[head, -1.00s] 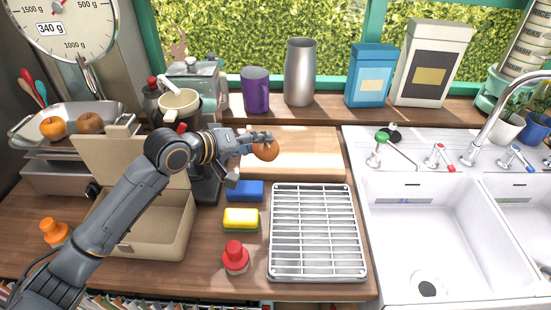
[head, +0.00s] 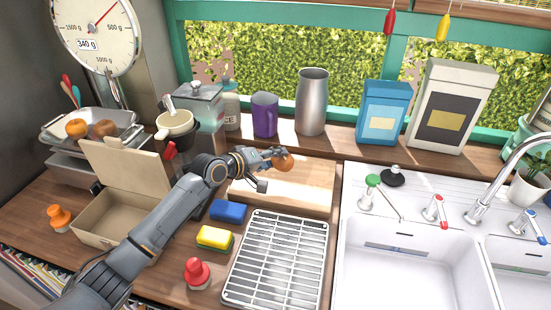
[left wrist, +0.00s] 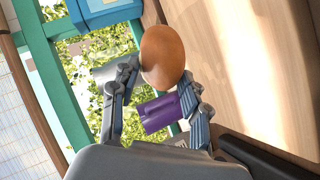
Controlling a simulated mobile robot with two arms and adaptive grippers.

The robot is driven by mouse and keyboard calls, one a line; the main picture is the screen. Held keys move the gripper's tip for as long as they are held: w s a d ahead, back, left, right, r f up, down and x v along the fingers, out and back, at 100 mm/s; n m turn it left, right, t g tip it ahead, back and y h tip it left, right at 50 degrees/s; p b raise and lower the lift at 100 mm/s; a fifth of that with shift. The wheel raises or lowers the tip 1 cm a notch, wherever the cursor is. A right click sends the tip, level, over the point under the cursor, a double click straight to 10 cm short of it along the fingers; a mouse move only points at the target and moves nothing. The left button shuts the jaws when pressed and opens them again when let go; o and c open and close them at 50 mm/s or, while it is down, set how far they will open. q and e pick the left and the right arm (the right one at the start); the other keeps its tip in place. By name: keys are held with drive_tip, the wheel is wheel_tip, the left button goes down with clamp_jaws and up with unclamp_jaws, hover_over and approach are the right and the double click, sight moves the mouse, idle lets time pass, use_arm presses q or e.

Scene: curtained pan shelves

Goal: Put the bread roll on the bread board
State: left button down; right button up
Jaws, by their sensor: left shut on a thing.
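The bread roll (head: 283,162) is a small orange-brown ball. My left gripper (head: 273,158) is shut on it and holds it over the back part of the bread board. In the left wrist view the roll (left wrist: 163,57) sits between the two fingertips (left wrist: 160,85). The bread board (head: 300,185) is a pale wooden slab on the counter behind the drying rack. In the left wrist view it fills the right side (left wrist: 225,70). I cannot tell how high the roll is above it. My right gripper is not in view.
A metal drying rack (head: 277,262), a blue sponge (head: 228,210), a yellow sponge (head: 215,237) and a red-topped bottle (head: 197,272) stand in front of the board. A purple mug (head: 265,114) and steel vase (head: 312,102) stand behind. The sink (head: 410,268) is at right.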

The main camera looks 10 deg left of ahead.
sight(274, 186)
use_arm(q)
drive_tip(key=shift+d+r+p, duration=0.1)
drive_tip(key=shift+d+p, duration=0.05)
drive_tip(key=shift+p, duration=0.2)
drive_tip(key=shift+f+b, duration=0.65)
drive_tip(key=shift+f, duration=0.2)
drive_tip(key=shift+f+b, duration=1.1)
drive_tip(key=shift+f, duration=0.65)
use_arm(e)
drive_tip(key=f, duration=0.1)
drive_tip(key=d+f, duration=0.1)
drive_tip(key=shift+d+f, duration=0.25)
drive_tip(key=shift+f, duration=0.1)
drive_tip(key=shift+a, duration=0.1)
use_arm(q)
drive_tip(key=shift+f+b, duration=0.35)
drive_tip(key=shift+f, duration=0.35)
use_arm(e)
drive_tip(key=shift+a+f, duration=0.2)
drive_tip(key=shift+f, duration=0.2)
use_arm(q)
drive_tip(key=shift+f, duration=0.3)
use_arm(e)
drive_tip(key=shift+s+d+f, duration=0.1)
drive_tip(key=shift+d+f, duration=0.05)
